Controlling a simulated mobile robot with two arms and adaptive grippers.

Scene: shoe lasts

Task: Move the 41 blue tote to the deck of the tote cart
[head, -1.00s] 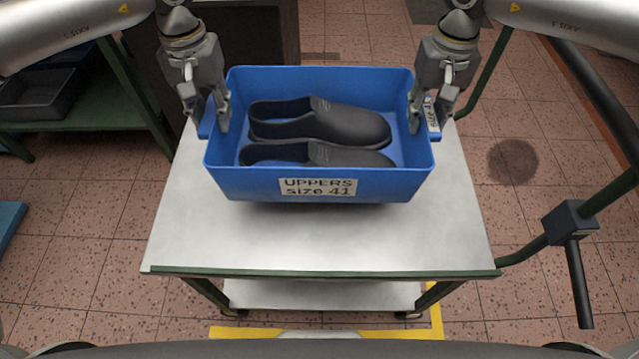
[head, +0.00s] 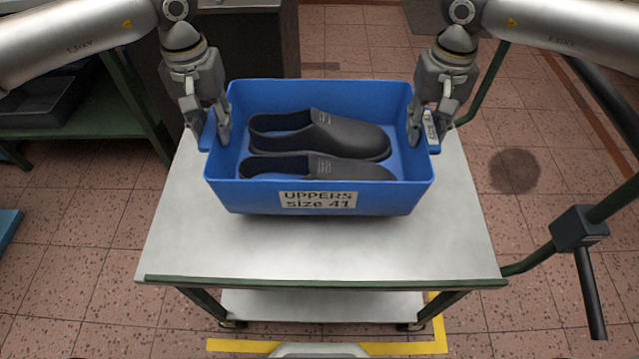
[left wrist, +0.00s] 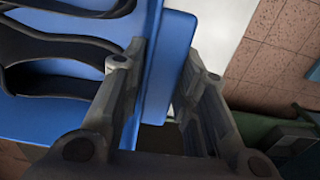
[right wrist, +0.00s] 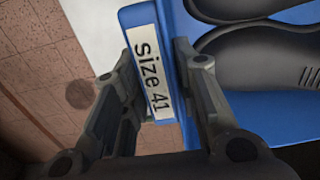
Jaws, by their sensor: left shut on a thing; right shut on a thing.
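The blue tote (head: 245,196), labelled "UPPERS size 41", holds two dark shoes and appears level over the top deck (head: 320,252) of the cart. A dark shadow lies under its front edge; I cannot tell whether its base touches the deck. My left gripper (head: 213,138) is shut on the tote's left end lip, which also shows in the left wrist view (left wrist: 170,60). My right gripper (head: 424,138) is shut on the right end lip, beside the "size 41" label (right wrist: 152,72) in the right wrist view.
The deck is bare in front of the tote. A lower shelf (head: 320,304) is below it. A black-handled bar (head: 580,228) stands at the right. A green-framed table with a grey tray (head: 40,105) is at the left. Yellow tape (head: 400,348) marks the floor in front.

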